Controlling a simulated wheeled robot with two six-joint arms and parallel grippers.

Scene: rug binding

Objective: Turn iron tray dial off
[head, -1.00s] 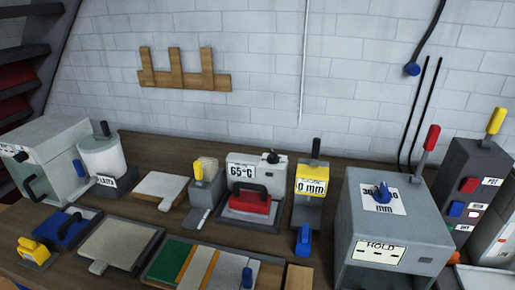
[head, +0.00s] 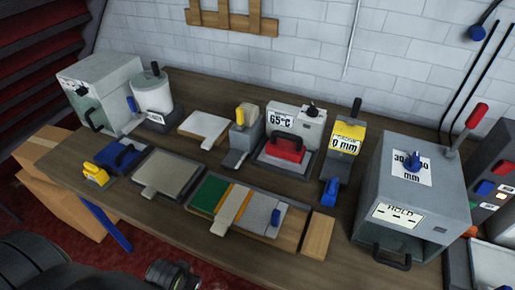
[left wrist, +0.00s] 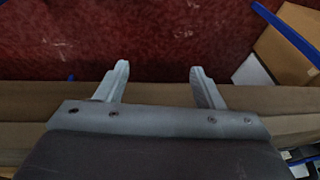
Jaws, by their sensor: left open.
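The iron tray (head: 284,160) stands at the back middle of the bench, with a red iron (head: 286,148) resting on it. Behind the iron is a grey box with a label that seems to read 65°C (head: 281,120). My left gripper (left wrist: 158,82) shows in the left wrist view, open and empty above the red floor, apart from the iron tray. My right gripper is not in view.
A yellow-topped device (head: 347,135) stands right of the iron tray, and a block with a yellow handle (head: 245,125) stands left. A large grey press (head: 408,195) fills the bench's right. Flat trays (head: 168,178) lie along the front edge. Cardboard boxes (head: 50,170) stand left of the bench.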

